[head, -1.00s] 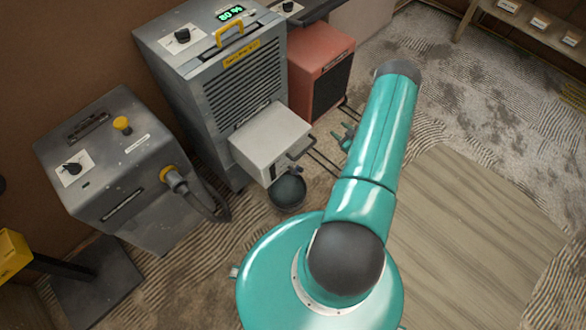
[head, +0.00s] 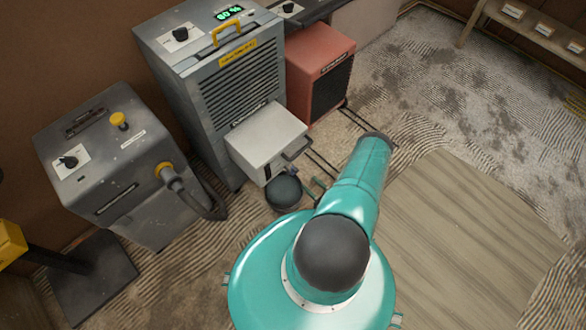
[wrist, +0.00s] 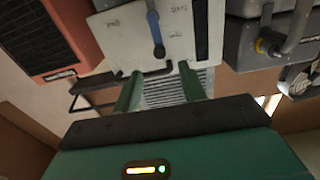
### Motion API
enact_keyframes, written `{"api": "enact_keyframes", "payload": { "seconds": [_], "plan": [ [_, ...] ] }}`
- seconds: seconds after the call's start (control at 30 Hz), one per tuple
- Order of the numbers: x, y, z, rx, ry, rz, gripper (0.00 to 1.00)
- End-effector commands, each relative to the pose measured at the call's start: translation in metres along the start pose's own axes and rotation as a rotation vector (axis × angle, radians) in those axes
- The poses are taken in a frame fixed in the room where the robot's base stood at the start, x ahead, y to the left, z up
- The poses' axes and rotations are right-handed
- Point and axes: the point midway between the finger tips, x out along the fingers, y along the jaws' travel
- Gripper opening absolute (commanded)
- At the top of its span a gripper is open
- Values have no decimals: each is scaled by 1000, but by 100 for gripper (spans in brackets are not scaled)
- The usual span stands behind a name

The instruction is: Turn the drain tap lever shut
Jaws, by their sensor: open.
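The drain tap lever (wrist: 154,30) is a blue handle on the pale front of the white tank box (wrist: 120,45) in the wrist view. It points up in that picture, slightly tilted, between two faint labels; the right one seems to read SHUT. My gripper (wrist: 159,70) is open, its two green fingers apart and pointing at the box. The lever appears beyond the fingertips, in line with the gap; contact cannot be told. In the head view the white box (head: 262,132) juts from the grey dehumidifier (head: 215,80), and my arm hides most of my gripper.
A dark round bucket (head: 284,194) stands below the box. A red heater (head: 318,80) is behind, and a grey machine with a hose (head: 110,165) is left. Wooden boards (head: 470,240) lie clear at right.

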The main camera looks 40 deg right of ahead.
Motion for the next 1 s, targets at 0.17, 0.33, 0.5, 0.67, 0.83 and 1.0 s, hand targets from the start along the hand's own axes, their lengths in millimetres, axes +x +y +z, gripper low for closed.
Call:
{"api": "enact_keyframes", "payload": {
  "seconds": [0.17, 0.33, 0.5, 0.67, 0.83, 1.0],
  "plan": [
    [36, 0, 0, -1, 1, -2, 41],
    [70, 1, 0, -3, 1, -2, 41],
    [97, 0, 0, -2, 0, -5, 41],
    [107, 0, 0, -1, -2, -5, 41],
    [109, 0, 0, -1, -2, -4, 41],
    [109, 0, 0, -1, -2, -4, 28]
  ]
}}
